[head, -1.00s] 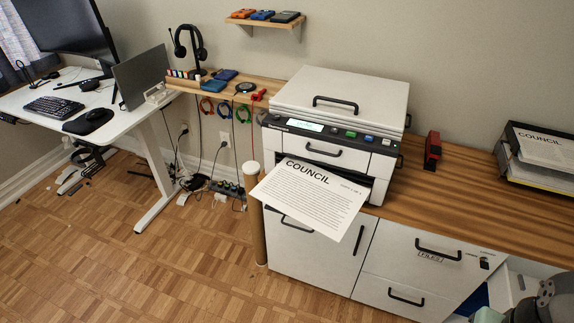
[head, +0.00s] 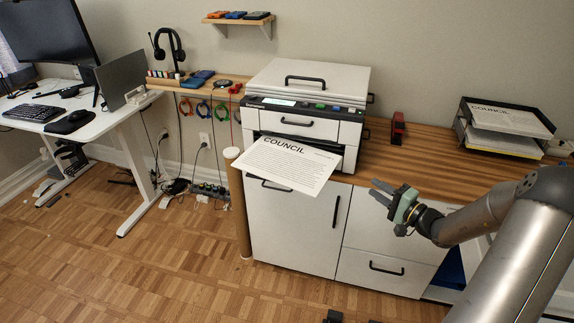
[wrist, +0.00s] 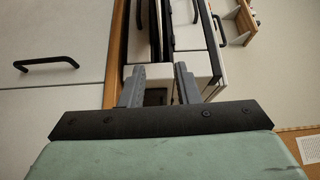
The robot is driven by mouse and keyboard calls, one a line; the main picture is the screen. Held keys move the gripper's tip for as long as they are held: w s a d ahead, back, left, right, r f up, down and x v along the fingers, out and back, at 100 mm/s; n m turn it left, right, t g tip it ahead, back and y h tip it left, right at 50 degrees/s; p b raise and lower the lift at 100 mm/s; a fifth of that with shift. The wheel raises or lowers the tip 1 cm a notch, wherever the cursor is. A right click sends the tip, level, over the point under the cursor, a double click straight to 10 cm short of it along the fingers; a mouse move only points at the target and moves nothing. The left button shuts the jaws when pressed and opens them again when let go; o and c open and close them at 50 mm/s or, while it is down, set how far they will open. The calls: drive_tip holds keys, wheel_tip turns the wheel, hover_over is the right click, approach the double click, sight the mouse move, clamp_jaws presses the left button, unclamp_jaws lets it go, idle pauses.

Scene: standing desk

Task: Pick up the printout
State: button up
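The printout (head: 288,166), a white sheet headed COUNCIL, sticks out of the front slot of the white printer (head: 300,125) in the head view. Its near end hangs out past the front edge of the cabinet top. My gripper (head: 376,190) is to the right of the sheet, in front of the cabinet, apart from it and empty. In the wrist view, the two grey fingers of my gripper (wrist: 160,78) stand apart, with the printer (wrist: 190,38) beyond them. I cannot clearly make out the sheet in the wrist view.
A black paper tray (head: 505,125) with a COUNCIL sheet and a red stapler-like object (head: 398,128) stand on the wooden top (head: 430,165). Black handles (head: 386,266) stick out from the cabinet. A post (head: 240,210) stands left of it. Open floor lies in front.

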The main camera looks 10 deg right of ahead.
sight(338, 161)
drive_tip(key=shift+t, duration=0.3)
drive_tip(key=x, duration=0.5)
drive_tip(key=p+x, duration=0.1)
drive_tip(key=x, duration=0.5)
drive_tip(key=p+x, duration=0.1)
drive_tip(key=x, duration=0.5)
drive_tip(key=shift+w+d+f, duration=0.25)
drive_tip(key=shift+w+d, duration=0.05)
clamp_jaws()
